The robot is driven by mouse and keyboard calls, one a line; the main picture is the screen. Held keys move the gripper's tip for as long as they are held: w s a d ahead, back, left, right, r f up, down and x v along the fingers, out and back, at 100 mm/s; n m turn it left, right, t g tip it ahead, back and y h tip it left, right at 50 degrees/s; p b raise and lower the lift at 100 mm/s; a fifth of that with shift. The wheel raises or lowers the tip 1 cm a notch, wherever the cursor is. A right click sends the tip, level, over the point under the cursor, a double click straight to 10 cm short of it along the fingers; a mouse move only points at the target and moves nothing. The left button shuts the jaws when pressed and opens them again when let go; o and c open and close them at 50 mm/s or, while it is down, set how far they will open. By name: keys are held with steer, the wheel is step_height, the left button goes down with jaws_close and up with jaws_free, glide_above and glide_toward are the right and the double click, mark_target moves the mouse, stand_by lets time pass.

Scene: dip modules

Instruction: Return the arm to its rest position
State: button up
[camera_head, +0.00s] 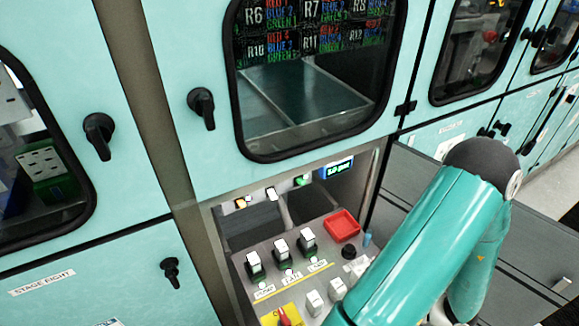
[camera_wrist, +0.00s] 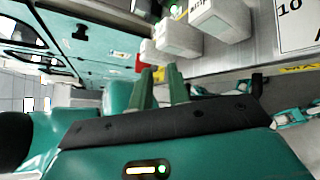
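My arm enters at the lower right of the head view and bends over the right side of the control panel (camera_head: 240,262). My gripper is out of the head view. In the wrist view, my gripper (camera_wrist: 160,70) has two green fingers close together with a narrow gap. I cannot tell whether it is fully shut. No object shows between the fingertips. White blocks (camera_wrist: 217,22) on a grey panel lie beyond and to the right of the fingers.
Teal cabinet doors with black handles (camera_head: 203,105) stand behind. A window (camera_head: 310,95) shows coloured text. Grey surfaces (camera_head: 425,187) lie to the right, behind my arm.

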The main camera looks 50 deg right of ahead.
steer(key=w+r+n+g+y, duration=0.1)
steer(key=w+r+n+g, duration=0.1)
steer(key=w+n, duration=0.1)
steer(key=w+a+r+n+g+y, duration=0.1)
steer(key=w+r+n+g, duration=0.1)
steer(key=w+r+n, duration=0.1)
steer(key=w+a+r+n+g+y, duration=0.1)
steer(key=w+r+n+g, duration=0.1)
steer(key=w+n, duration=0.1)
steer(key=shift+w+a+r+n, duration=0.1)
steer(key=shift+w+r+n, duration=0.25)
steer(key=shift+n, duration=0.55)
steer(key=w+a+r+n+g+h, duration=0.2)
steer(key=w+a+r+n+g, duration=0.45)
steer(key=n, duration=0.55)
steer(key=w+a+r+n+t+h, duration=0.2)
steer(key=w+a+r+n+h, duration=0.1)
steer(key=a+r+n, duration=0.5)
steer(key=w+a+r+n+t+h, duration=0.3)
steer(key=a+r+n+h, duration=0.1)
steer(key=a+r+n, duration=0.5)
steer(key=shift+a+n, duration=0.3)
steer(key=shift+n, duration=0.6)
